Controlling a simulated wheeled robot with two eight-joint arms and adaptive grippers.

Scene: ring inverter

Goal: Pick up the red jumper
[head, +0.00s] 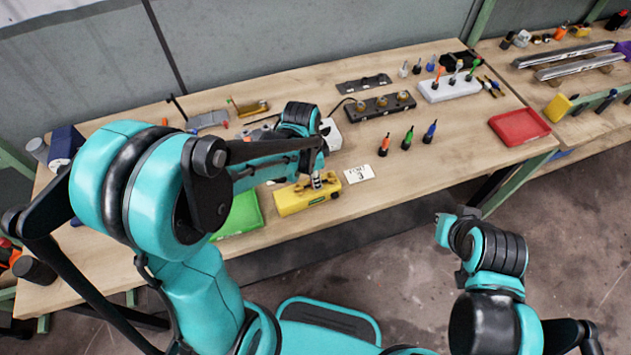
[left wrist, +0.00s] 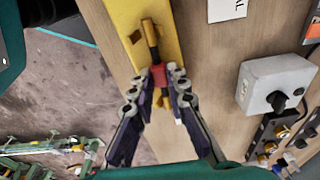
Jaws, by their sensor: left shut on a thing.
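The red jumper (left wrist: 159,77) is a small red piece with a black part above it, seen in the left wrist view. My left gripper (left wrist: 161,86) is shut on it, one finger on each side. The jumper is at the yellow block (left wrist: 125,14); I cannot tell whether it still touches it. In the head view my left gripper (head: 318,181) is over the yellow block (head: 296,199), and the jumper is hidden or too small to tell. My right arm shows at the right, off the table, but its fingers do not show.
A white label card (head: 359,174) lies right of the yellow block, a green tray (head: 238,216) left of it. A grey box with a black knob (left wrist: 278,82) is nearby. The table's front edge is close.

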